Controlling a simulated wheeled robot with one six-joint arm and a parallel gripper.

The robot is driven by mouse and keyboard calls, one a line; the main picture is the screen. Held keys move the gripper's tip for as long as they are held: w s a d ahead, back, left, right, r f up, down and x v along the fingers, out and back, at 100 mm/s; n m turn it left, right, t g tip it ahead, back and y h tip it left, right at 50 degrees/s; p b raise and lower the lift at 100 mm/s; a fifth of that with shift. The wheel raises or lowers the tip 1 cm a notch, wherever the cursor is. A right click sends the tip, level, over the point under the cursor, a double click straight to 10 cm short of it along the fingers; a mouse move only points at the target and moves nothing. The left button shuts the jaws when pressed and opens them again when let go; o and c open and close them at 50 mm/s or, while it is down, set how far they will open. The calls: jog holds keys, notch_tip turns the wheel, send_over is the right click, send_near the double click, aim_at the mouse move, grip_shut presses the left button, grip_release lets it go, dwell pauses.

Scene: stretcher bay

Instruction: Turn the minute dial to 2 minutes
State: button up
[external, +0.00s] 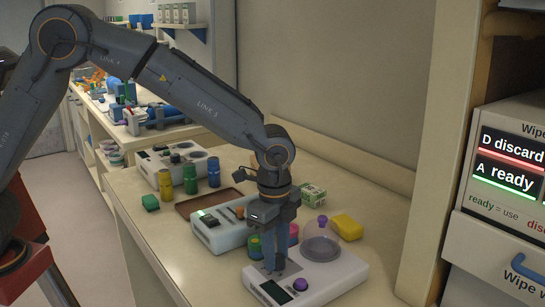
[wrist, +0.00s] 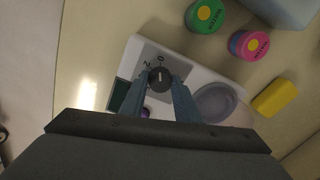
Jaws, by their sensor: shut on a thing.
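The minute dial (wrist: 159,79) is a dark round knob with a light pointer line, on a grey plate of a white device (external: 335,278). In the wrist view, a "2" and a "0" show beside the dial. The pointer points roughly up in that view, and I cannot tell which mark it meets. My gripper (wrist: 162,82) points down over the device, its two blue-grey fingers shut on the dial from both sides. In the external view my gripper (external: 272,268) hides the dial. The device also has a dark display (external: 273,292) and a purple button (external: 300,284).
A yellow block (external: 347,227), a pink jar (wrist: 249,44) and a green jar (wrist: 204,15) stand close by. Another white device (external: 218,236) is behind my gripper. A wall borders the bench.

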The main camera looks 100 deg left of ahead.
aim_at(277, 258)
jog(key=n, duration=0.3)
jog(key=shift+n+p, duration=0.4)
jog(key=shift+n, duration=1.9)
jog(key=o, duration=1)
jog(key=shift+o, duration=0.2)
jog(key=shift+w+d+r+b, duration=0.1)
jog(key=shift+r+b, duration=0.25)
jog(key=shift+r, duration=1.65)
jog(key=shift+d+r+b, duration=0.1)
jog(key=shift+r+b, duration=0.25)
jog(key=shift+r, duration=1.6)
